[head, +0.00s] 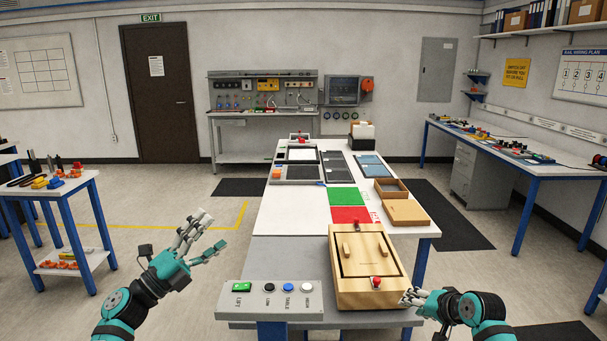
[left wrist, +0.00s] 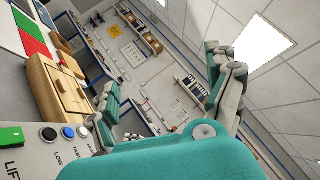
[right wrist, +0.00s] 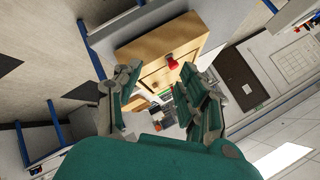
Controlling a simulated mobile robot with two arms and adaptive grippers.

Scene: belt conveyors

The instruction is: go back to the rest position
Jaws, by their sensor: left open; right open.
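My left gripper (head: 202,238) is open and empty, raised in the air left of the table and its button panel. Its spread fingers also show in the left wrist view (left wrist: 165,95). My right gripper (head: 412,294) is open, beside the front right corner of the wooden box (head: 345,285). In the right wrist view its fingers (right wrist: 158,95) are apart, with the box (right wrist: 140,50) beyond them. Nothing is held in either gripper. Whether the right fingertips touch the box is unclear.
A button panel (head: 270,300) sits at the table's (head: 265,255) front left. Red (head: 348,214) and green (head: 341,196) mats, dark trays (head: 298,172) and an open brown box (head: 391,188) lie further back. A side table (head: 65,190) stands left. Floor between is clear.

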